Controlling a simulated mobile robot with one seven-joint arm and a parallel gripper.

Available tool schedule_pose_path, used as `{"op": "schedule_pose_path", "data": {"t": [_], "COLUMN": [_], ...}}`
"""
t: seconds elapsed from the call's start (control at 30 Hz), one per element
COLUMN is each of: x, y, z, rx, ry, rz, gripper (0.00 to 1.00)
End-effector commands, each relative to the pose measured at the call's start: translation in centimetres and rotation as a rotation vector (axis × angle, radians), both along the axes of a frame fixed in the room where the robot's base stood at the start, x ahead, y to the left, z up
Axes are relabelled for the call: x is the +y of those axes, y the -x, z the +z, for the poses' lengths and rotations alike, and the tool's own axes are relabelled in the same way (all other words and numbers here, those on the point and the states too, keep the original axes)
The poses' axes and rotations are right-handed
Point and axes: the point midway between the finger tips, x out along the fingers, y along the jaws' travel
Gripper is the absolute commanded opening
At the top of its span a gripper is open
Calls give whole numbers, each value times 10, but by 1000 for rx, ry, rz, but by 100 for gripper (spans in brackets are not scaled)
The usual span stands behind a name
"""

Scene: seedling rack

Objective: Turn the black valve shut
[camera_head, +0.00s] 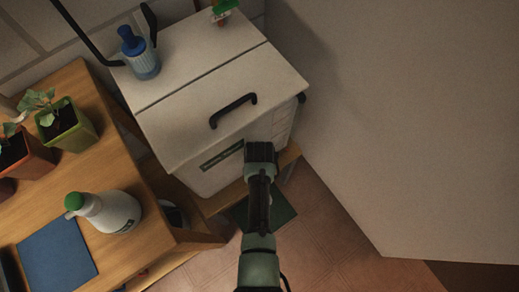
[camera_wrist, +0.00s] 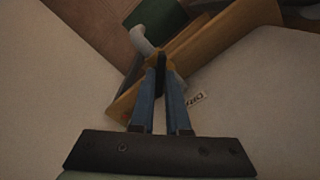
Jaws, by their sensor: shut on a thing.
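The black valve (camera_wrist: 161,72) shows in the wrist view as a narrow dark lever between my two blue fingers. A brass-coloured part and a pale bent pipe (camera_wrist: 142,40) sit just beyond it. My gripper (camera_wrist: 160,85) is shut on the lever, its fingers on either side. In the head view my gripper (camera_head: 260,155) is at the front of the white cabinet; its fingertips and the valve are hidden there. I cannot tell the lever's exact angle to the pipe.
The white cabinet (camera_head: 185,115) has a black lid handle (camera_head: 233,110) and a blue-capped bottle (camera_head: 139,60) on top. A wooden table (camera_head: 150,185) with potted seedlings and a green-capped bottle (camera_head: 105,212) stands left. A pale wall (camera_head: 400,110) is at right.

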Motion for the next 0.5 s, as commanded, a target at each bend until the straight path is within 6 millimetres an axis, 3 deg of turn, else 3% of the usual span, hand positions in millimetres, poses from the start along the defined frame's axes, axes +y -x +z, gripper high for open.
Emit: {"op": "schedule_pose_path", "data": {"t": [0.5], "x": [0], "y": [0], "z": [1], "rx": [1], "ry": [0], "rz": [-475], "gripper": [0]}}
